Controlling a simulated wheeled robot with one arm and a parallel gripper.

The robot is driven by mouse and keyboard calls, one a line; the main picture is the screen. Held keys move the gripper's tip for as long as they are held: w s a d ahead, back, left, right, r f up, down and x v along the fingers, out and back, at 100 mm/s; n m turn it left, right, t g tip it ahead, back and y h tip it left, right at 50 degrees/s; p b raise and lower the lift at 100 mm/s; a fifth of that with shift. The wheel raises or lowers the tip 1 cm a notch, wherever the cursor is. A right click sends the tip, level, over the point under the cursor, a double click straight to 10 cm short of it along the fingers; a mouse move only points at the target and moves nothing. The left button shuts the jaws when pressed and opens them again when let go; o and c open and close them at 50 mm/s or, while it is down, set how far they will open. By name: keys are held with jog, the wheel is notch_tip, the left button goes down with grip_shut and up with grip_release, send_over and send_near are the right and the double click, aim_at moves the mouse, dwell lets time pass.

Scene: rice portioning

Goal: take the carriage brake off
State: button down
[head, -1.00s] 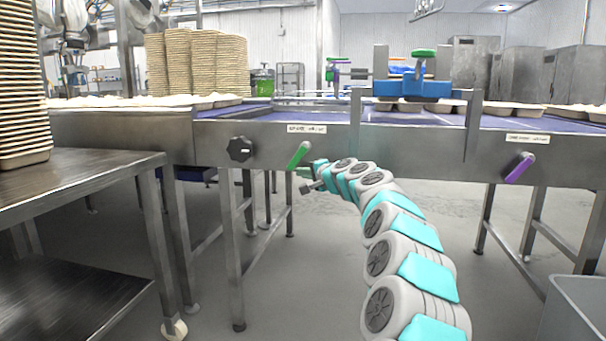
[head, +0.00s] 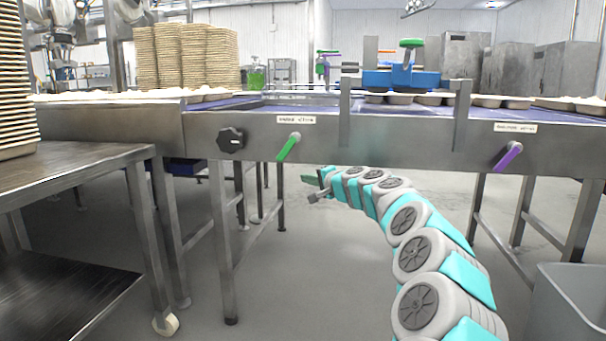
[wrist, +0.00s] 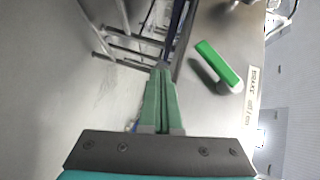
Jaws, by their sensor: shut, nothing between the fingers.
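The green lever (head: 288,147) sticks out tilted from the steel front panel of the conveyor, below a small label. In the wrist view the green lever (wrist: 219,64) lies to the right of my fingers, apart from them, and the label beside it (wrist: 250,92) reads as a brake label with off/on wording. My gripper (head: 312,184) is below and slightly right of the lever in the head view. In the wrist view my gripper (wrist: 161,72) has its two green fingers shut together with nothing between them.
A purple lever (head: 508,155) and a black knob (head: 231,140) are on the same panel. A blue carriage (head: 400,78) sits above the belt. A steel table (head: 75,165) stands at left and a grey bin (head: 570,300) at lower right.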

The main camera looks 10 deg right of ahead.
jog(key=s+d+f, duration=0.2)
jog(key=s, duration=0.3)
jog(key=shift+s+f, duration=0.25)
jog(key=shift+s, duration=0.15)
jog(key=shift+d, duration=0.1)
